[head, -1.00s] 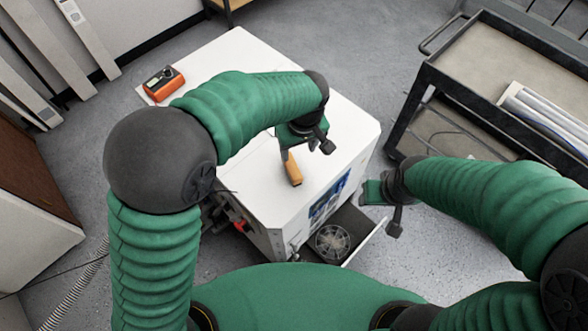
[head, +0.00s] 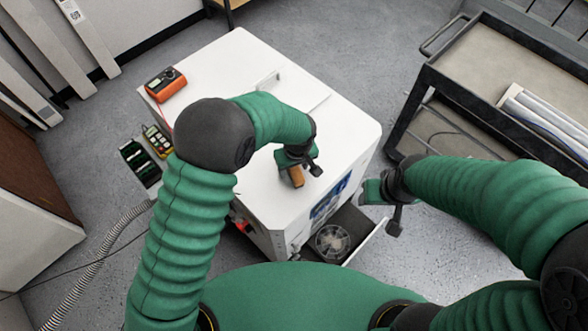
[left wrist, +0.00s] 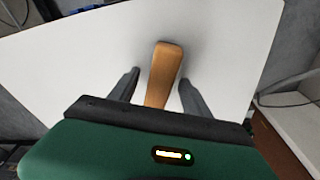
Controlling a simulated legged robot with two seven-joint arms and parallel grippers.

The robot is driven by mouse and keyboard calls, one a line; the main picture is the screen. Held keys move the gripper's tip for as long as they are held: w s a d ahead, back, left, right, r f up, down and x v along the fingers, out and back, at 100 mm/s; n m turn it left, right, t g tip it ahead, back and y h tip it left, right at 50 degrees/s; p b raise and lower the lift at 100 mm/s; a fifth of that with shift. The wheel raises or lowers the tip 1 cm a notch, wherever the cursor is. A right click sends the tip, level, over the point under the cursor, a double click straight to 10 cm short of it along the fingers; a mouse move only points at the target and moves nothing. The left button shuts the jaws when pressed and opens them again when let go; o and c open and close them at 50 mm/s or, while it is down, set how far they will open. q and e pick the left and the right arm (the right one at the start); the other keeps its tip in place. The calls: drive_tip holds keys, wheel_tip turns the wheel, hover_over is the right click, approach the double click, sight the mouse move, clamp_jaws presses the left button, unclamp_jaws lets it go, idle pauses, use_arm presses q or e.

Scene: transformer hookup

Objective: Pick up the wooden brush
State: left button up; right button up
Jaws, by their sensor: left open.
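The wooden brush (head: 297,177) lies on the white cabinet top near its front edge. In the left wrist view its tan wooden handle (left wrist: 164,72) lies between my two fingers; its lower part is hidden behind my gripper body. My left gripper (head: 300,172) is open and down over the brush, with a finger on each side. In the left wrist view a gap shows between the handle and each finger of the left gripper (left wrist: 157,88). My right gripper (head: 380,208) hangs to the right of the cabinet, away from the brush; its jaw opening is not clear.
The white cabinet (head: 235,60) has an orange meter (head: 166,84) at its back left corner. An open drawer with a fan (head: 333,241) sticks out at the front. A dark cart (head: 480,60) stands at the right. The cabinet top around the brush is mostly clear.

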use_arm(q)
drive_tip(key=shift+d+f, duration=0.1)
drive_tip(key=shift+f, duration=0.15)
idle(0.3)
clamp_jaws()
